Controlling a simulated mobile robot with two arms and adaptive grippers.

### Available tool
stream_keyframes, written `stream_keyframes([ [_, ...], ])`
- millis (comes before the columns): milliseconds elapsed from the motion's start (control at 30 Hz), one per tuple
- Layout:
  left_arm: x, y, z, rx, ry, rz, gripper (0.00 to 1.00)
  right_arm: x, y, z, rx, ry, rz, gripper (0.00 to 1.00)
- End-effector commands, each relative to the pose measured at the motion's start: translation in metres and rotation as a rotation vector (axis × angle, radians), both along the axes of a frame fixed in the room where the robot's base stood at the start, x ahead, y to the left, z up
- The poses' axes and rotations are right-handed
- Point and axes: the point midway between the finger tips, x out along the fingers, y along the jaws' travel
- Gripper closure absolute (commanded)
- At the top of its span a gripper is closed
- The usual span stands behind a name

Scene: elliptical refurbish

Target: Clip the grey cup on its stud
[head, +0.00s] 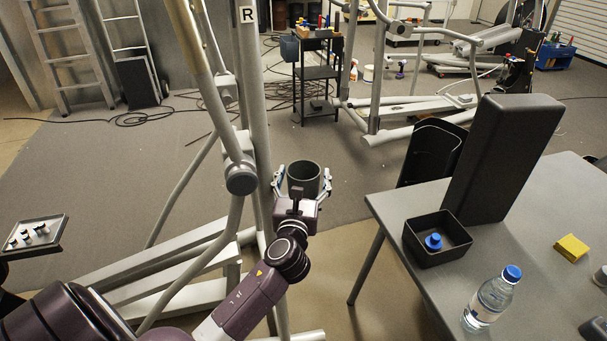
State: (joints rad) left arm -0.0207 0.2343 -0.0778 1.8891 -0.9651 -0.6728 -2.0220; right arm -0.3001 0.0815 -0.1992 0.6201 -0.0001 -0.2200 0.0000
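The grey cup (304,172) is a dark, open-topped cylinder, standing upright with its mouth facing up. My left gripper (303,183) comes up from the lower left, and its two fingers are on either side of the cup, closed on it. The cup is in the air just right of the elliptical machine's grey upright post (253,90), which carries an "R" label. I cannot tell whether cup and post touch. No stud can be made out; the cup and gripper may hide it. My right gripper is not in view.
A grey table (390,208) at right bears a black bin (437,257) with a blue-capped item, a tall black block (503,150), a water bottle (490,300) and a yellow sponge (571,248). The machine's handle arm (240,178) stands left of the gripper. A small tray (40,222) is far left.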

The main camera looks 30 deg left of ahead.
Motion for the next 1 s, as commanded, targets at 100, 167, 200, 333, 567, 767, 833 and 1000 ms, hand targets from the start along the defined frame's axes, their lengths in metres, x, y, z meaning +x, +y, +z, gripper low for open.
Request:
stream_keyframes([
  [100, 0.000, 0.000, 0.001, 0.001, -0.002, 0.000, 0.23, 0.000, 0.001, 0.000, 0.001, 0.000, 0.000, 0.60],
  [167, 0.000, 0.000, 0.001, 0.001, -0.002, 0.000, 0.23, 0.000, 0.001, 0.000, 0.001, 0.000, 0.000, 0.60],
  [200, 0.000, 0.000, 0.001, 0.000, -0.003, 0.000, 0.23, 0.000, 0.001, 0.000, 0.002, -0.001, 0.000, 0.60],
  [333, -0.002, -0.001, 0.001, 0.001, -0.002, 0.000, 0.23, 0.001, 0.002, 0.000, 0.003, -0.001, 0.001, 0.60],
  [567, -0.032, -0.016, 0.000, 0.000, 0.000, -0.001, 0.23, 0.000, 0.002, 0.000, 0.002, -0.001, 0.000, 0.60],
  [767, -0.071, -0.036, 0.000, -0.002, 0.001, -0.001, 0.23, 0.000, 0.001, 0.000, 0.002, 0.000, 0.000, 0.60],
  [833, -0.082, -0.042, 0.000, -0.001, 0.000, -0.001, 0.23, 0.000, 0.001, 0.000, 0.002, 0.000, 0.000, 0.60],
  [1000, -0.101, -0.051, 0.001, -0.001, 0.000, 0.000, 0.23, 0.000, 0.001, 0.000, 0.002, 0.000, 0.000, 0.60],
])
